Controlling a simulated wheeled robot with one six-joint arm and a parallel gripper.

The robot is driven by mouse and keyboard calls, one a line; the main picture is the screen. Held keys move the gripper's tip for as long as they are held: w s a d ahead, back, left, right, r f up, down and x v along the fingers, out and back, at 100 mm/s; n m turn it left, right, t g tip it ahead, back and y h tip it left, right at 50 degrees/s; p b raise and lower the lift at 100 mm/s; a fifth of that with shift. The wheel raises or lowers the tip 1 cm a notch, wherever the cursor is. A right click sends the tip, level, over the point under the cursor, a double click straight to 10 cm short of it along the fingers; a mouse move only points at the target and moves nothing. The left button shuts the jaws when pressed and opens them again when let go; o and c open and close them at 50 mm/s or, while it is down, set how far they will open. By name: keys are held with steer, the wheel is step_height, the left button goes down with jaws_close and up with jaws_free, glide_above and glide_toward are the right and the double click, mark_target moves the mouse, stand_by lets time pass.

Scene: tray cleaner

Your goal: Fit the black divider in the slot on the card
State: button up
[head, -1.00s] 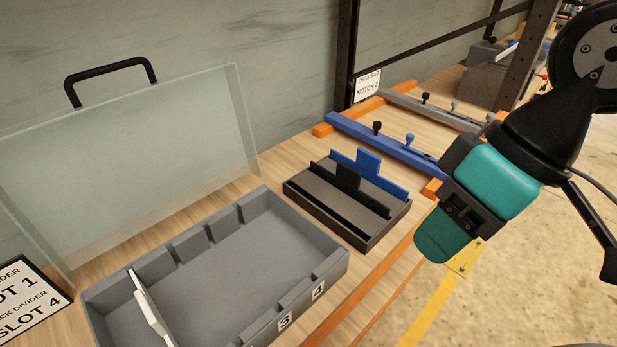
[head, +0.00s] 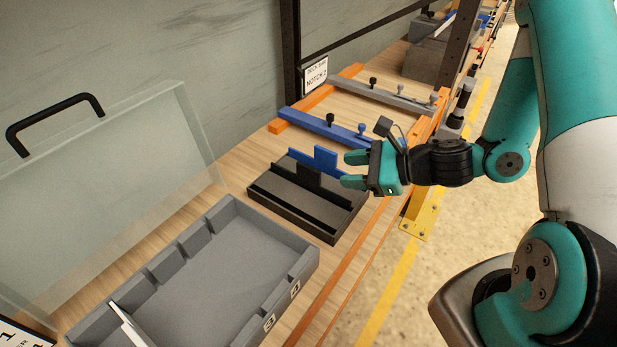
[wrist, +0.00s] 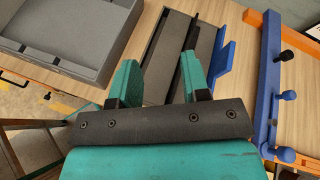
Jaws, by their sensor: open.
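The black divider (head: 309,181), with a raised tab, stands in the dark rack (head: 262,201) in front of the blue divider (head: 326,160). My gripper (head: 354,169) is open and empty, just right of the rack with its fingers pointing at it. In the wrist view my fingers (wrist: 160,74) spread over the rack, and the blue divider (wrist: 225,62) shows beside the right finger. The grey slotted tray (head: 215,295) is left of the rack, with 3 and 4 on its front wall. The card (head: 22,336) is mostly cut off at the lower left.
A white divider (head: 132,326) stands at the tray's left end. A clear panel (head: 110,190) with a black handle stands behind the tray. Blue (head: 340,132) and grey bars lie across orange rails beyond the rack, near a rack post.

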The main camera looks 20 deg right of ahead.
mark_target(313, 169)
steer(key=w+f+m+t+b, duration=0.1)
steer(key=f+m+b, duration=0.1)
steer(key=b, duration=0.1)
steer(key=w+d+f+m+h+b, duration=0.1)
steer(key=f+m+b, duration=0.1)
steer(key=b, duration=0.1)
steer(key=w+d+f+m+t+h+b, duration=0.1)
steer(key=w+m+b, duration=0.1)
steer(key=b, duration=0.2)
steer(key=shift+w+f+m+t, duration=0.1)
steer(key=shift+f+m+t, duration=0.2)
steer(key=shift+f+m, duration=0.1)
steer(key=b+x, duration=0.2)
steer(key=b, duration=0.2)
steer(key=shift+w+a+b, duration=0.1)
steer(key=shift+b, duration=0.25)
steer(key=w+a+p, duration=0.1)
steer(key=w+a+f+p, duration=0.1)
steer(key=w, duration=0.1)
steer(key=shift+a+h, duration=0.1)
steer(key=shift+h, duration=0.2)
steer(key=shift+p+x, duration=0.7)
steer(key=shift+x, duration=2.25)
jaws_close()
